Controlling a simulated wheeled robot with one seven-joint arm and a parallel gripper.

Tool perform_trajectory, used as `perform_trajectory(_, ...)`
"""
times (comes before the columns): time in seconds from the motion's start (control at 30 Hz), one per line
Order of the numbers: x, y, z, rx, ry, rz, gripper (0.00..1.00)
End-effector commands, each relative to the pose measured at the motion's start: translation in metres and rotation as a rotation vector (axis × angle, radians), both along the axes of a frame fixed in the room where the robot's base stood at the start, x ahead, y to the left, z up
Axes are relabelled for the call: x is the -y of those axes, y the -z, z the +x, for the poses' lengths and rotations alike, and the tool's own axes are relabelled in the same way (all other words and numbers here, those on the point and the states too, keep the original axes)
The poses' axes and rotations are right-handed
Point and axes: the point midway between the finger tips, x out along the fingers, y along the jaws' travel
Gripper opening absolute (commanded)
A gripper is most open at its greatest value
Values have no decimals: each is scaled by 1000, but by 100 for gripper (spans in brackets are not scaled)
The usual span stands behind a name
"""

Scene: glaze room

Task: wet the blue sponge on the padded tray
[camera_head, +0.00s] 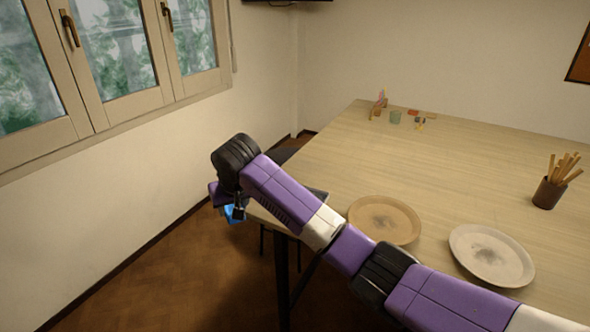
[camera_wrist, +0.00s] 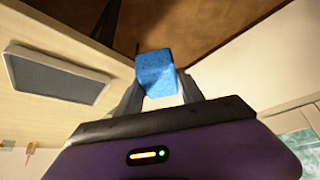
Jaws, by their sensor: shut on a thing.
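My gripper (camera_head: 238,211) is shut on the blue sponge (camera_head: 230,214), out past the left edge of the table and above the floor. In the wrist view the sponge (camera_wrist: 155,70) sits between both fingers of the gripper (camera_wrist: 160,88), its far end standing out beyond them. A flat tray with a dark grey pad and a pale rim (camera_wrist: 57,77) lies on the table in the wrist view, apart from the sponge. In the head view my arm hides most of that table corner; only a dark edge shows beside it.
The wooden table (camera_head: 440,155) bears a tan dish (camera_head: 384,220), a pale dish (camera_head: 492,256) and a dark cup of sticks (camera_head: 550,192). A window wall (camera_head: 120,60) runs along the left.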

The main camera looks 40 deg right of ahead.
Motion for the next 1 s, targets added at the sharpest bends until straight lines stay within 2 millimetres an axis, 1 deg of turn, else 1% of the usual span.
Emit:
perform_trajectory(0.03, 34, -11, -2, -1, 36, -4, 12)
perform_trajectory(0.1, 69, -18, -5, 1, 69, -5, 12)
perform_trajectory(0.2, 114, -24, -14, -1, 116, -3, 12)
perform_trajectory(0.3, 148, -29, -23, 0, 153, -2, 12)
perform_trajectory(0.4, 172, -31, -30, 0, 180, 0, 12)
perform_trajectory(0.5, 185, -32, -35, 1, 195, 0, 12)
perform_trajectory(0.63, 189, -27, -36, 1, 200, 1, 12)
perform_trajectory(1.0, 189, 9, -36, 1, 200, 0, 12)
